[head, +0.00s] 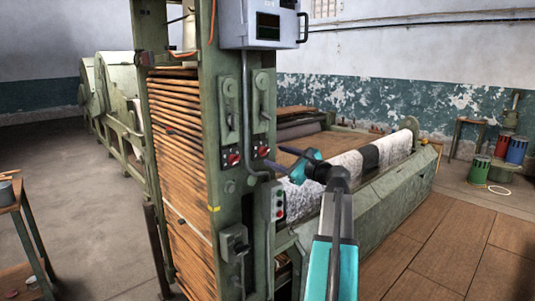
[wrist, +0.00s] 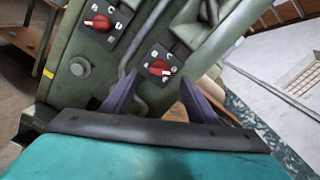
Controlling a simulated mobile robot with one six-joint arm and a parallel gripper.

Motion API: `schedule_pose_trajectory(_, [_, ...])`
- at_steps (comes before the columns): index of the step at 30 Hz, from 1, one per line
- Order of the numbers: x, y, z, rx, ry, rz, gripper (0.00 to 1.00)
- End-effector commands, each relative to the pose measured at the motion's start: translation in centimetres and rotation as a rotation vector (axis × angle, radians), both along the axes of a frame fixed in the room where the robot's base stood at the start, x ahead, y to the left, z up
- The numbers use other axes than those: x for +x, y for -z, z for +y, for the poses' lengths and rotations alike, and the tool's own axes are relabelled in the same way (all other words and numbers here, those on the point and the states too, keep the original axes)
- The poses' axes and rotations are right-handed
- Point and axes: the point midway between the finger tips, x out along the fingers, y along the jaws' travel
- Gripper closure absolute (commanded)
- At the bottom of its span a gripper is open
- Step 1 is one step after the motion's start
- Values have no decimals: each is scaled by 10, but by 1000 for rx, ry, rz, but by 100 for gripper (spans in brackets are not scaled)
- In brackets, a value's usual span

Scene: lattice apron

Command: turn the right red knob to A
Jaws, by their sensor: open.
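The right red knob (head: 263,151) sits on a small black plate on the green machine post. In the wrist view the right red knob (wrist: 160,68) lies between and beyond my fingertips, its bar roughly level. White letters ring it, too small to read surely. My gripper (head: 268,162) has dark purple fingers pointing left at the post, just below and right of that knob. In the wrist view my gripper (wrist: 160,76) is open and empty, a finger on each side of the knob; contact is not visible. The left red knob (wrist: 101,22) is on its own plate, upper left.
A grey conduit (wrist: 133,88) runs between the two plates. A grey control box (head: 265,24) hangs above, and a button box (head: 278,201) is below. A cloth roll (head: 350,162) lies behind my arm. Open floor (head: 470,240) is at right.

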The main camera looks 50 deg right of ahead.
Motion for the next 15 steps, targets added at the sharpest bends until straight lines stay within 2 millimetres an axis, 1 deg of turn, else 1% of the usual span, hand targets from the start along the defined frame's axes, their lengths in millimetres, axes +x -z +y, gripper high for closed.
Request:
schedule_pose_trajectory(1, [9,-1,-2,0,-2,1,47])
schedule_pose_trajectory(6, [32,-1,-3,0,-1,0,47])
schedule_pose_trajectory(10, [44,-1,-4,0,0,0,47])
schedule_pose_trajectory(15, [52,0,-5,0,1,0,47])
